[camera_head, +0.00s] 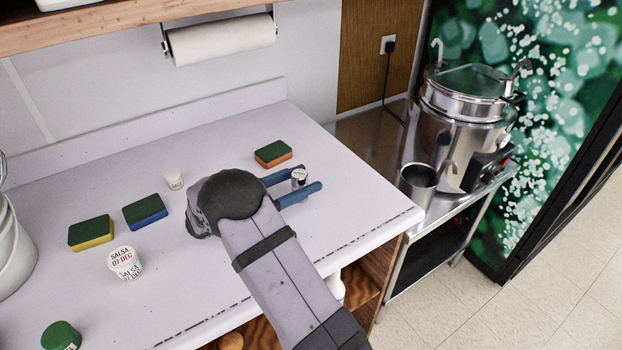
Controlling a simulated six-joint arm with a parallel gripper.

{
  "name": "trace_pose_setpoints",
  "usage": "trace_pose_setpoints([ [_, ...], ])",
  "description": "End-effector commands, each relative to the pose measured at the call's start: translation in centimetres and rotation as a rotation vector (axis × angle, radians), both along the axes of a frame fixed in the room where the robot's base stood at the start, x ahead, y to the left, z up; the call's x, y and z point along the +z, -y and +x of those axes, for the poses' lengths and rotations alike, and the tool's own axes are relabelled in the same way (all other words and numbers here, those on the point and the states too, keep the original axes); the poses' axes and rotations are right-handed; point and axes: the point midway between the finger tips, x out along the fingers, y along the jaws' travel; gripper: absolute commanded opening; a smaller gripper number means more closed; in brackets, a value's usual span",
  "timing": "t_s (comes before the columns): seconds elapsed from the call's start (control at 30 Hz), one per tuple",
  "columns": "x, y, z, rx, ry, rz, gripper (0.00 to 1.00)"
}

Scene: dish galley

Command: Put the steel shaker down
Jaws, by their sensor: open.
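The small steel shaker (299,178), with a dark-speckled top, stands upright on the white counter (350,205), right of the middle of the view. My gripper (309,178) is low over the counter with its two blue fingers pointing right. The fingers are open, one on the far side of the shaker and one on the near side. The near finger hides the shaker's lower part, so I cannot tell whether either finger touches it.
A green-and-orange sponge (273,153) lies just behind the fingers. Left are a blue sponge (145,212), a yellow sponge (91,232), a small white tub (174,179), salsa tubs (124,262) and a green-lidded tub (61,336). A steel cup (418,184) and cooker (462,125) stand right.

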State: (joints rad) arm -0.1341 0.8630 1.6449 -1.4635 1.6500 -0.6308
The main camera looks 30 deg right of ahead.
Motion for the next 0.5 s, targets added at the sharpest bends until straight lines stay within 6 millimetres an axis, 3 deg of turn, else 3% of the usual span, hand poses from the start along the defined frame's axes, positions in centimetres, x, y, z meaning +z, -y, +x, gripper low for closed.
trace_pose_setpoints([
  [0.3, -0.2, -5.8, 0.1, 0.004, 0.000, 0.001, 0.50],
  [0.5, -0.1, -7.9, 0.0, 0.002, 0.000, 0.001, 0.50],
])
